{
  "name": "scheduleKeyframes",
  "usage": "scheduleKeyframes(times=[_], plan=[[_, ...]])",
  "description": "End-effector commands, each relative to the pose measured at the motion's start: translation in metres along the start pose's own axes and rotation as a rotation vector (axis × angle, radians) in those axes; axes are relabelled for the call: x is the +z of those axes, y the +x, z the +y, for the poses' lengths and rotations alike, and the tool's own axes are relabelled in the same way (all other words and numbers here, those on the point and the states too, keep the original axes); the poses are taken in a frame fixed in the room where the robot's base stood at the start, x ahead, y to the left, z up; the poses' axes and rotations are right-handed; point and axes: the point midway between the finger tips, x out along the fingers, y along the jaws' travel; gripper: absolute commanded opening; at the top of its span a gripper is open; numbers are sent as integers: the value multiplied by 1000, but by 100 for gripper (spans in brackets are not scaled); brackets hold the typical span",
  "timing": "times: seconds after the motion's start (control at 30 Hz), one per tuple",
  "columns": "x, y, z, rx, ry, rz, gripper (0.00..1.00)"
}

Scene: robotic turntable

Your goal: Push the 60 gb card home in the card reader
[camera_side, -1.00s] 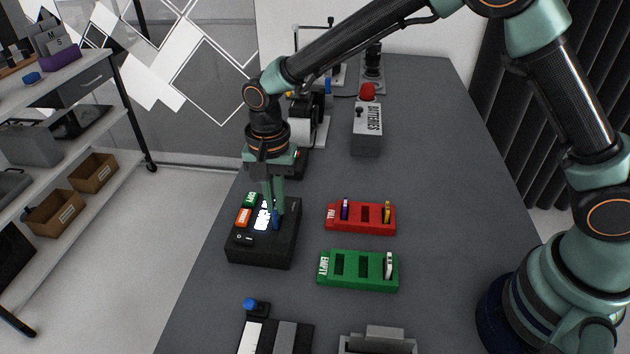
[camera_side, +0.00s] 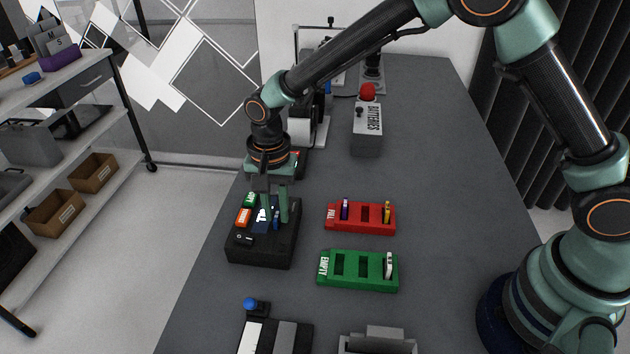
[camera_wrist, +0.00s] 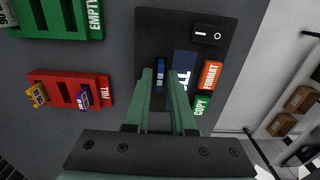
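The blue 60 gb card (camera_wrist: 160,72) stands in the slot of the black card reader (camera_side: 262,248), its top edge and label showing in the wrist view. It also shows in the side view (camera_side: 276,219) between my fingers. How deep it sits is hard to tell. My gripper (camera_side: 275,214) is over the reader with its two fingers spread apart. In the wrist view the fingertips (camera_wrist: 161,82) are close to the card, and it appears free between them. The reader's screen (camera_wrist: 183,72) is dark blue with partly hidden white lettering.
The reader has green COPY (camera_wrist: 200,105) and orange FORMAT (camera_wrist: 211,75) buttons and a black rocker switch (camera_wrist: 208,35). Right of it are a red FULL rack (camera_side: 365,230) with two cards and a green EMPTY rack (camera_side: 358,285) with a white card.

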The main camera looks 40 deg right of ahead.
Motion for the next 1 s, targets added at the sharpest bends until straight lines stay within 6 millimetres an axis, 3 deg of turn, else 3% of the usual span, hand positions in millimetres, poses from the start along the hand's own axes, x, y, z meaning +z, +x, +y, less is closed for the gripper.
scheduleKeyframes(times=[0.47,1.0], plan=[[0,-9,0,-1,0,0,43],[0,-106,-1,-4,0,1,43]])
